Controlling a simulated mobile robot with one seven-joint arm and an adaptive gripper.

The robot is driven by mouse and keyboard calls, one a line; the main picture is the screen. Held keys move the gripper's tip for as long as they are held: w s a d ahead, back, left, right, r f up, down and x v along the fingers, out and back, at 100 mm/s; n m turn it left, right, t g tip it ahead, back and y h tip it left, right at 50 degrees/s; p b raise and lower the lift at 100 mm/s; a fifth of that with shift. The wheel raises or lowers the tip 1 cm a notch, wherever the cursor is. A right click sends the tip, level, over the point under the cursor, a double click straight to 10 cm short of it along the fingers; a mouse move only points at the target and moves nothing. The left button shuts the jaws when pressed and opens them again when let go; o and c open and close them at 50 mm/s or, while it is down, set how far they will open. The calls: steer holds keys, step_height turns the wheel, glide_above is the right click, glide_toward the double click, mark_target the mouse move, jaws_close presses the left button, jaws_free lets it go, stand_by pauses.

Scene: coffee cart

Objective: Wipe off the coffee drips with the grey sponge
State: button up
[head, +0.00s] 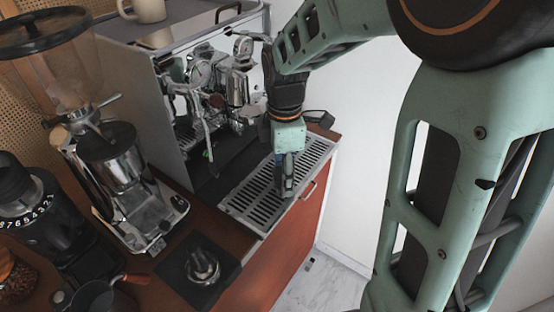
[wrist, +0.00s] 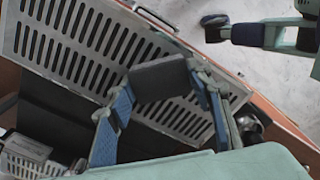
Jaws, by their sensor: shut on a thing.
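My gripper (head: 286,178) reaches down over the slotted metal drip tray (head: 238,208) in front of the espresso machine. In the wrist view, my gripper (wrist: 162,98) is shut on the grey sponge (wrist: 160,80), a dark grey block held between the blue-padded fingers. The sponge is over the slotted tray (wrist: 32,62); I cannot tell whether it touches the grate. In the head view the sponge cannot be told apart from the dark fingers. I cannot make out any coffee drips in either view; the sponge and fingers hide part of the grate.
The espresso machine (head: 172,110) stands behind the tray, with a mug (head: 150,9) on top. A grinder (head: 125,185) stands to the left. A tamper (head: 203,266) sits on a dark mat in front. The counter ends at its right edge, above the red front (head: 275,245).

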mark_target(277, 178)
steer(key=shift+w+d+r+t, duration=0.15)
steer(key=shift+w+d+r, duration=0.1)
steer(key=shift+w, duration=0.2)
steer(key=shift+w+d+r+t, duration=0.15)
steer(key=shift+w+d, duration=0.1)
steer(key=shift+w, duration=0.15)
steer(key=shift+f, duration=0.1)
steer(key=shift+s+a+f, duration=0.15)
steer(key=shift+s+a, duration=0.85)
steer(key=shift+a, duration=0.25)
step_height(277, 178, up, 6)
steer(key=p, duration=0.5)
steer(key=shift+s+f, duration=0.1)
steer(key=shift+s, duration=0.05)
step_height(277, 178, up, 3)
steer(key=p, duration=0.3)
steer(key=shift+d, duration=0.1)
